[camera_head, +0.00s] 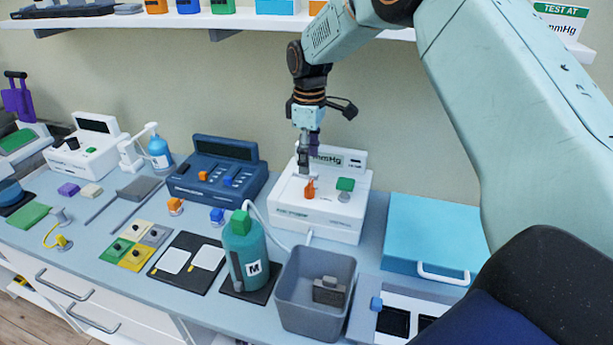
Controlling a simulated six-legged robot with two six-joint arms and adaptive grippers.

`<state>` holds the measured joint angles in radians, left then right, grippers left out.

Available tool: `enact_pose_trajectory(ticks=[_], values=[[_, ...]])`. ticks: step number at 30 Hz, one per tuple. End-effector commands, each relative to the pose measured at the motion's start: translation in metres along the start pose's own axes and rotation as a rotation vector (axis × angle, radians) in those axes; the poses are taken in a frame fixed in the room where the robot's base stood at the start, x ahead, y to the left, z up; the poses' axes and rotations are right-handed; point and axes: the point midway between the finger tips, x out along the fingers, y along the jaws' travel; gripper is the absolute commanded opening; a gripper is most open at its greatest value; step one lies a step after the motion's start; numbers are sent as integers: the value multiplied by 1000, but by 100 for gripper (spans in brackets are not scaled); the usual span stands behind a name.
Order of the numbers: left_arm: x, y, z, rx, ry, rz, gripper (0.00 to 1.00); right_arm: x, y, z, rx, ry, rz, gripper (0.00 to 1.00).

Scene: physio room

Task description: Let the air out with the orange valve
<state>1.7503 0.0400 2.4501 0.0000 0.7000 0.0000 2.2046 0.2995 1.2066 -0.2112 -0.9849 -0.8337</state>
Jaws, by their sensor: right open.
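The orange valve (309,189) stands on top of the white pressure device (333,217), which carries a mmHg label and a green button (345,184). My right gripper (305,168) points down just above the orange valve. Its fingers are open, but they look narrow from here and I cannot tell whether they touch the valve. The device's display is partly hidden behind the gripper. My left gripper is not in view.
A grey bin (315,294) and a green bottle marked M (244,252) stand in front of the device. A dark blue device (218,168) is to its left, a light blue case (430,236) to its right. A shelf (262,21) runs above.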

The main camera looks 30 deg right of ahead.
Motion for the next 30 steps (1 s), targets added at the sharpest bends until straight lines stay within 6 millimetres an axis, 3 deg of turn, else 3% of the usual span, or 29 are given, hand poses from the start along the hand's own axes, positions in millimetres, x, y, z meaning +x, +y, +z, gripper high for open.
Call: enact_pose_trajectory(ticks=[12,25,30], values=[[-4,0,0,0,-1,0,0,59,0,2,1,-3,-2,60],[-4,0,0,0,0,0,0,69,2,-1,1,-1,-1,60],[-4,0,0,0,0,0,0,69,2,-1,1,-1,-1,46]])
